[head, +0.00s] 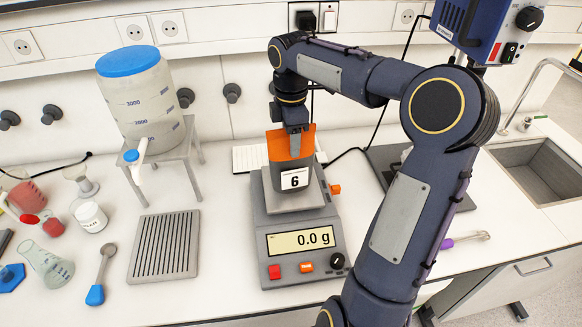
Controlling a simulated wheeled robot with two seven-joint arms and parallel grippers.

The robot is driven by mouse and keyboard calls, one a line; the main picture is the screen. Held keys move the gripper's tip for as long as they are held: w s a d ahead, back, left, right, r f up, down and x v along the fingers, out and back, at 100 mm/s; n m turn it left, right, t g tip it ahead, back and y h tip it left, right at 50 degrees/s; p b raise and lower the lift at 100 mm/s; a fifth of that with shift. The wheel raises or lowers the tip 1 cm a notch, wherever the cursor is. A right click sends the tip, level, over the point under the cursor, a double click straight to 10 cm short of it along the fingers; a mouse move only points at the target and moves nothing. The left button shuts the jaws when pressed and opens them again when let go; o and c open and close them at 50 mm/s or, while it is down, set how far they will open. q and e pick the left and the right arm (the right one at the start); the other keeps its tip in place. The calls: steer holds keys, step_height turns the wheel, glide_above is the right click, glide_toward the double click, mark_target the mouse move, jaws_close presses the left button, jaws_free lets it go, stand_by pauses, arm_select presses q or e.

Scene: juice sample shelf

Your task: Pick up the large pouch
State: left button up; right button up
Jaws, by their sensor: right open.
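A dark grey pouch-like thing with an orange top and a white label "6" (294,180) stands upright on the pan of the balance (300,228). It looks like the large pouch. The display of the balance reads 0.0 g. My right gripper (296,148) points down at the orange top, with its fingers overlapping it in the picture. Its jaws are open, and I cannot tell whether a finger touches the pouch. Part of the orange top is hidden behind the gripper. My left gripper is not in view.
A blue-lidded tank (148,105) stands on a grey stool left of the balance. A ribbed grey mat (164,247), a blue-handled scoop (100,278) and a flask (48,262) lie or stand at left. A sink (545,165) is at right. Bare bench lies between mat and balance.

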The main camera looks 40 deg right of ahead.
jaws_close()
stand_by(1.3)
